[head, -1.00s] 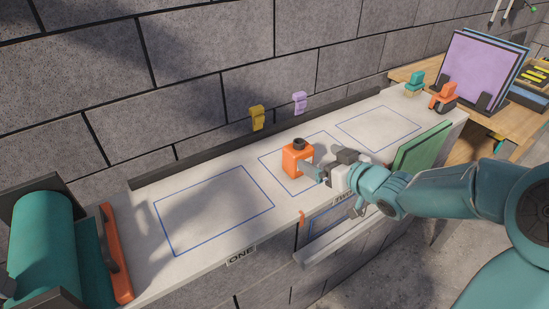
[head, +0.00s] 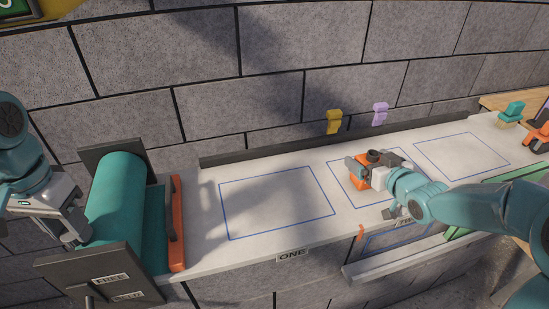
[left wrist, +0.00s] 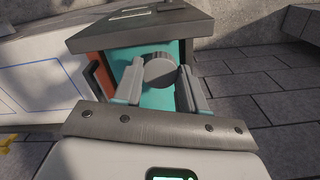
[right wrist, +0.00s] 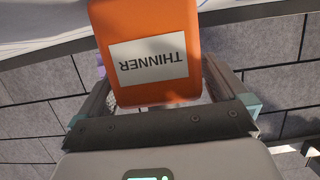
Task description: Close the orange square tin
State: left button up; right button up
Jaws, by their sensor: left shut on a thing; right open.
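The orange square tin (head: 361,183) stands on the bench in the middle blue outline, a dark round spout on its top. The right wrist view shows the tin (right wrist: 180,28) with an upside-down THINNER label. My right gripper (head: 372,172) is open, with one finger on each side of the tin; it also shows in the right wrist view (right wrist: 165,85).
A teal roll (head: 118,195) sits between dark end plates, with an orange bar (head: 177,215) beside it. The outlined area above label ONE (head: 291,254) is empty. Yellow (head: 334,122) and lilac (head: 380,114) clips are behind. A ledge (head: 390,262) juts from the front.

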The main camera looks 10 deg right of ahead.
jog(key=shift+w+f, duration=0.2)
jog(key=shift+w, duration=0.45)
pick_arm(q)
jog(key=shift+s, duration=0.1)
pick_arm(e)
jog(key=shift+s, duration=0.1)
